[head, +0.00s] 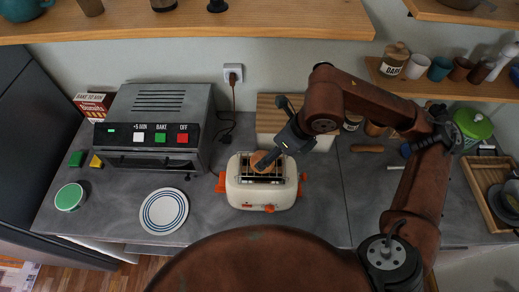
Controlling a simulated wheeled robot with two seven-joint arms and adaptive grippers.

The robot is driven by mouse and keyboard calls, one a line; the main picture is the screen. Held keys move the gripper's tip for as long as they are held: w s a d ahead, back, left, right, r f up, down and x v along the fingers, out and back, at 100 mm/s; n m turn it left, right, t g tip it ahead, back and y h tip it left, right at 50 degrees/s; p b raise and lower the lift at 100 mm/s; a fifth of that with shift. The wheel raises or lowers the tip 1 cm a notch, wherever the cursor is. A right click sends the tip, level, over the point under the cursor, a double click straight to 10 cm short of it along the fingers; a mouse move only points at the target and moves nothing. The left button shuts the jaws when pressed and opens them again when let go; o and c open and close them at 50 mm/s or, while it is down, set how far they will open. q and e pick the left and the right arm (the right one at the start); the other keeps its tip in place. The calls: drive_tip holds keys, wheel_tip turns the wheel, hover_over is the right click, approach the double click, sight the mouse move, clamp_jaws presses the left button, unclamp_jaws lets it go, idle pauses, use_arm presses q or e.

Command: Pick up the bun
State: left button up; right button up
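The bun (259,158) is a small brown piece at the top of the cream toaster (262,194), towards the left of its slots. My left gripper is not in view.
A grey toaster oven (155,127) stands to the left. A shelf (200,24) hangs above.

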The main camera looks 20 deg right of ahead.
drive_tip(key=shift+x, duration=0.85)
drive_tip(key=x, duration=0.1)
drive_tip(key=p+x, duration=0.1)
drive_tip(key=x, duration=0.2)
drive_tip(key=shift+w+a+f, duration=0.1)
drive_tip(key=shift+w+a, duration=0.15)
drive_tip(key=shift+w, duration=0.05)
drive_tip(key=shift+a+f, duration=0.1)
drive_tip(key=shift+f, duration=0.2)
drive_tip(key=shift+c, duration=0.2)
drive_tip(key=c, duration=1.2)
drive_tip(key=shift+o, duration=0.2)
